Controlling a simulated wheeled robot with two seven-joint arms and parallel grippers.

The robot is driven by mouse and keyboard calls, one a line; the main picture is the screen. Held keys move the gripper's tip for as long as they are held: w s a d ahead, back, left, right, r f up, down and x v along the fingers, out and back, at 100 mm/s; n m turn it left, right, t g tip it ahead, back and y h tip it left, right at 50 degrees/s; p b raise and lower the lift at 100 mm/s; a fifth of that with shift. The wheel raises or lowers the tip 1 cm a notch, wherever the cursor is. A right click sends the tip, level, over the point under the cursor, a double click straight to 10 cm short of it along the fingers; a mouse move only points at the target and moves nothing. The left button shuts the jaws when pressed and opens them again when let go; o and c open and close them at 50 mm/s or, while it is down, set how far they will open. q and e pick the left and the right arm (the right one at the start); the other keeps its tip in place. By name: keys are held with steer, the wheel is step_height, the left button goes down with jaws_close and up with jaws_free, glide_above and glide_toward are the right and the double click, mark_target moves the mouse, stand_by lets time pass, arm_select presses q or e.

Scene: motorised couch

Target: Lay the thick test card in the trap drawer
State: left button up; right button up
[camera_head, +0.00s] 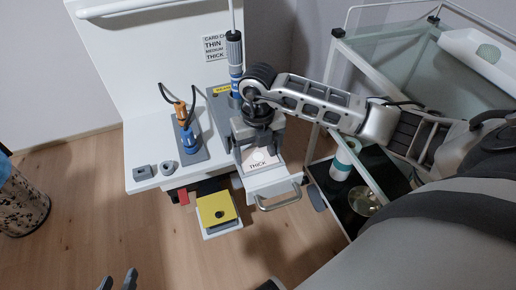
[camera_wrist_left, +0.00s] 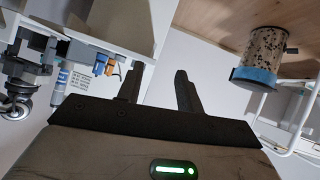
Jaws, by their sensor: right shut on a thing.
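The thick test card (camera_head: 259,162), pale with the printed word THICK, shows in the head view just below my right gripper (camera_head: 258,150). My right gripper points down and is shut on the card, over the pulled-out trap drawer (camera_head: 277,184). The drawer is white with a metal handle (camera_head: 279,199) at its front. The gripper hides part of the card, and I cannot tell whether the card touches the drawer floor. My left gripper (camera_head: 118,281) is at the bottom left edge, away from the couch. Its fingers are apart and empty in the left wrist view (camera_wrist_left: 159,77).
A yellow pad (camera_head: 216,209) juts out left of the drawer. An orange and blue device (camera_head: 187,135) stands on the white top. A speckled bin (camera_head: 22,205) stands on the left floor.

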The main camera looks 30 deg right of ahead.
mark_target(258, 156)
arm_select(q)
steer(key=shift+w, duration=0.1)
arm_select(e)
steer(key=shift+f, duration=0.1)
steer(key=o, duration=0.9)
arm_select(q)
steer(key=shift+f, duration=0.1)
arm_select(e)
steer(key=shift+r, duration=0.3)
arm_select(q)
steer(key=shift+t, duration=0.3)
steer(key=r+p, duration=0.1)
steer(key=r, duration=0.1)
steer(key=a+r+p, duration=0.1)
steer(key=r, duration=0.1)
steer(key=shift+s, duration=0.2)
arm_select(e)
step_height(258, 156, up, 12)
